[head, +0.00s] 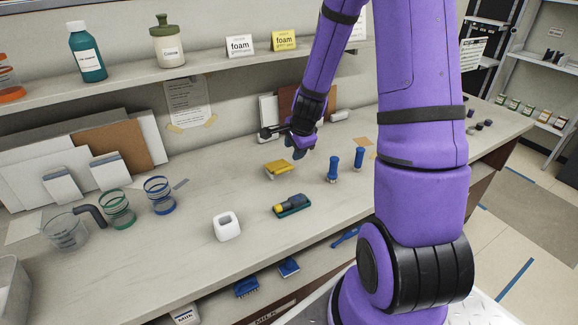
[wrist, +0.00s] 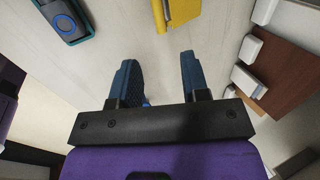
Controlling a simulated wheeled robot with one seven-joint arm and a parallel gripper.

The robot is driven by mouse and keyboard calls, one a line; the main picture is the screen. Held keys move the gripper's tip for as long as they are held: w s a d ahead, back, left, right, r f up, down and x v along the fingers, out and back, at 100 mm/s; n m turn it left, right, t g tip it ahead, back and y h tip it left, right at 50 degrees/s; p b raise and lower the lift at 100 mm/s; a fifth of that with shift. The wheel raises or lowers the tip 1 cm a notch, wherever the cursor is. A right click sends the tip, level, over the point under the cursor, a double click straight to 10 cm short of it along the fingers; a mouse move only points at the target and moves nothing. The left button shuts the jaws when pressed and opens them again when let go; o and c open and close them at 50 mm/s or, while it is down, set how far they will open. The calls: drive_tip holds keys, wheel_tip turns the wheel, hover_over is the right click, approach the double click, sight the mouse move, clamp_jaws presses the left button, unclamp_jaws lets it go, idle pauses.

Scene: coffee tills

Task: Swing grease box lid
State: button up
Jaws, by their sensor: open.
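A small yellow box-like object (head: 279,169), which looks like the grease box, lies on the counter (head: 190,240) near its middle. Its lid and hinge cannot be made out. In the wrist view its yellow edge (wrist: 183,12) shows at the top, cut off by the frame. My gripper (head: 300,153) is above the counter, just behind and to the right of the yellow box in the head view. In the wrist view my gripper (wrist: 157,68) has its two blue fingers apart with nothing between them. The fingers are apart from the yellow box.
A green tray (head: 293,212) with a dark and yellow item lies in front of the box. Two blue upright tools (head: 332,168) stand to the right. A white container (head: 227,226) and cups (head: 160,195) are left. A shelf (head: 200,73) runs behind.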

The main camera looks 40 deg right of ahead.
sight(288, 168)
drive_tip(key=x, duration=0.9)
drive_tip(key=shift+f, duration=0.35)
clamp_jaws()
